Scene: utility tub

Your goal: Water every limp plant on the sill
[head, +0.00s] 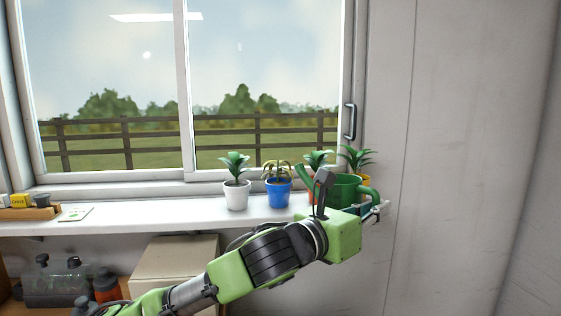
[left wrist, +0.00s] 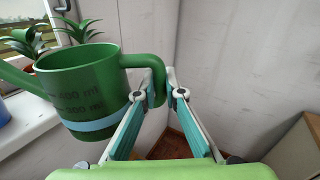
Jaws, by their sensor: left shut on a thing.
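My left gripper (head: 376,211) is shut on the handle of a green watering can (head: 346,188), held up at the right end of the sill. In the left wrist view the watering can (left wrist: 82,88) has ml marks and a light blue band; its spout points left. A plant in a blue pot (head: 279,192) has drooping, yellowish-brown leaves. A plant in a white pot (head: 236,196) has upright green leaves. Two more green-leaved plants, one behind the spout (head: 318,158) and one in a yellow pot (head: 357,158), are partly hidden by the can. My right gripper is out of view.
The white sill (head: 150,211) is clear between the white pot and a card (head: 76,214). A wooden tray (head: 28,212) with small packets is at the far left. The window and wall stand close behind. Bottles (head: 105,285) and a box (head: 175,268) are below the sill.

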